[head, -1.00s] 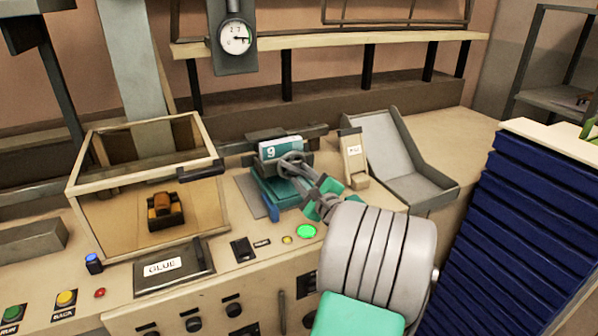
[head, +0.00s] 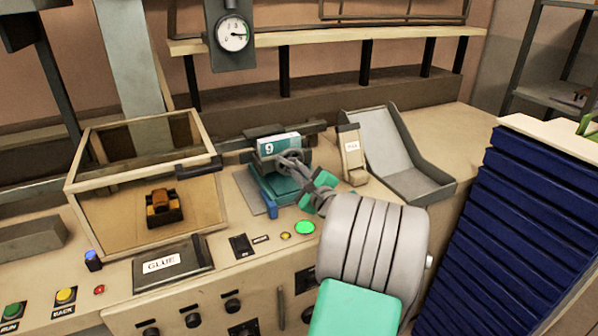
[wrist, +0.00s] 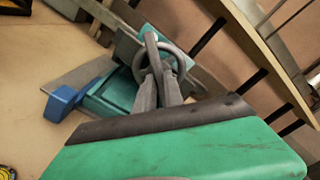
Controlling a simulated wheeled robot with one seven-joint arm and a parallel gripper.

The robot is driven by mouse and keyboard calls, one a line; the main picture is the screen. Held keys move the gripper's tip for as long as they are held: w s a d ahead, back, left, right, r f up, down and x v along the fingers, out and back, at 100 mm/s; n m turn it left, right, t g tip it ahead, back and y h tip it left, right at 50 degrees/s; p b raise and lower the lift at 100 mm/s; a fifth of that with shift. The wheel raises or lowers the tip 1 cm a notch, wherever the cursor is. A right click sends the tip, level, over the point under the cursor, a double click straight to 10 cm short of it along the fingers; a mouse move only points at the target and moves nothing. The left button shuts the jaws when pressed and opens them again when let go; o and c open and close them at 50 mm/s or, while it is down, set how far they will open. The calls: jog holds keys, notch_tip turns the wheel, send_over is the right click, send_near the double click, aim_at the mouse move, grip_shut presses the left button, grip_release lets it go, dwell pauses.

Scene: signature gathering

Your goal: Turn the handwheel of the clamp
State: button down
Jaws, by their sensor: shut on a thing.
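The clamp (head: 278,183) is a teal and dark grey device on the bench, with a plate marked 9 (head: 279,145) at its top. Its grey ring-shaped handwheel (wrist: 166,60) faces me in the wrist view; in the head view the handwheel (head: 290,161) is partly covered by my fingers. My gripper (wrist: 163,78) is shut on the handwheel's rim, with the fingertips at its lower and middle part. The green body of my gripper hides what lies below it in the wrist view.
A glass-sided case (head: 75,190) stands left of the clamp. A grey chute (head: 385,150) and a small labelled block (head: 351,160) stand to its right. A gauge (head: 233,35) hangs behind. Lit buttons and a GLUE plate (head: 172,266) lie along the front. Blue stacked sheets (head: 520,220) rise at right.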

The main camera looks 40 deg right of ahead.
jog(key=shift+f+n+b, duration=0.1)
jog(key=shift+n+b, duration=0.2)
jog(key=shift+b, duration=0.1)
jog(key=shift+n+b, duration=0.9)
jog(key=shift+b, duration=0.1)
jog(key=n+b, duration=0.5)
jog(key=b, duration=0.1)
jog(key=n+b, duration=0.5)
jog(key=b, duration=0.1)
jog(key=shift+b, duration=0.4)
jog(key=n+b, duration=0.3)
jog(key=shift+r, duration=0.4)
jog(key=c, duration=1.4)
grip_release()
jog(key=shift+r, duration=0.1)
jog(key=shift+c, duration=0.2)
